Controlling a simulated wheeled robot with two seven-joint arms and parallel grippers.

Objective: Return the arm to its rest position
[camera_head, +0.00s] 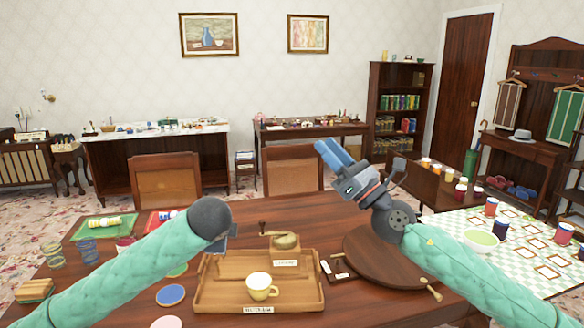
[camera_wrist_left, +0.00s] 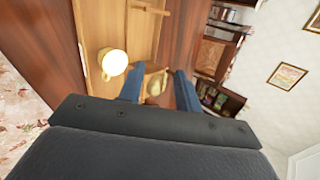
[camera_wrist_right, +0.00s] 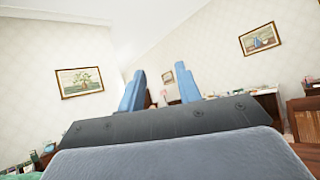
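My right gripper (camera_head: 334,154) is raised over the far side of the table, its blue fingers pointing up and left. In the right wrist view its fingers (camera_wrist_right: 160,88) are apart with nothing between them, facing the wall. My left arm comes in low over the left of the table; in the head view its wrist mostly hides the gripper. In the left wrist view the left gripper (camera_wrist_left: 158,88) is open and empty, beside the wooden tray. The tray (camera_head: 215,293) holds a yellow cup (camera_head: 260,287), which also shows in the left wrist view (camera_wrist_left: 113,61).
A round wooden board (camera_head: 390,275) lies right of the tray, under my right arm. A green bowl (camera_head: 481,240) and jars stand on the checked cloth at right. Coasters (camera_head: 170,295) lie left of the tray. Air around the right gripper is clear.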

